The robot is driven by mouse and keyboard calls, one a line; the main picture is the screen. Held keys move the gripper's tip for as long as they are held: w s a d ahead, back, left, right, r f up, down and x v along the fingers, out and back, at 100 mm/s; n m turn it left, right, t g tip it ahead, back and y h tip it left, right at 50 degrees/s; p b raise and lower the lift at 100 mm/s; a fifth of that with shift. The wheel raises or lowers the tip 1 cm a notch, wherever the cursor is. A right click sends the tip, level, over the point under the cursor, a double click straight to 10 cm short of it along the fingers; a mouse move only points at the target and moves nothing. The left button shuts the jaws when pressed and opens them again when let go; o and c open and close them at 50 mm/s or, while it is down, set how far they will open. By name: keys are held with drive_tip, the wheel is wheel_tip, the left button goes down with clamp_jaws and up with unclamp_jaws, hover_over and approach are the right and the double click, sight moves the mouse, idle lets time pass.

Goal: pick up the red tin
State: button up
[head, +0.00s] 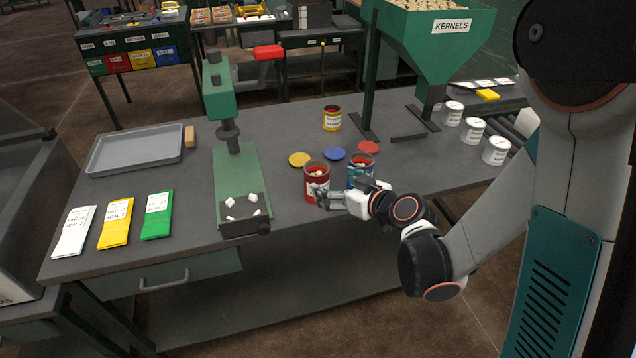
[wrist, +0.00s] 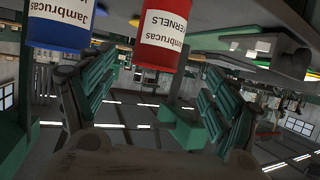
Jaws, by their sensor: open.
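The red tin (head: 314,192) stands upright and open-topped on the grey bench, with pale pieces inside and a white label. My gripper (head: 326,199) is at its near right side in the head view and hides part of its lower front. In the wrist view, my open gripper (wrist: 158,72) has one finger on each side, and the red tin (wrist: 160,35) shows ahead of the gap between them. Whether the fingers touch it I cannot tell. A blue tin (head: 353,168) stands just right of it, partly behind my gripper; it also shows in the wrist view (wrist: 60,22).
A yellow tin (head: 332,121) stands farther back. Yellow (head: 299,159), blue (head: 334,153) and red (head: 368,147) lids lie nearby. A green press (head: 240,180) stands to the left, and a kernels hopper (head: 430,40) behind right. White tins (head: 471,131) stand at the right.

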sight(323, 179)
drive_tip(key=x, duration=0.5)
drive_tip(key=b+x, duration=0.2)
drive_tip(key=x, duration=0.3)
drive_tip(key=shift+w+d, duration=0.1)
drive_tip(key=shift+d, duration=0.05)
drive_tip(key=shift+r, duration=0.15)
drive_tip(key=c, duration=1.3)
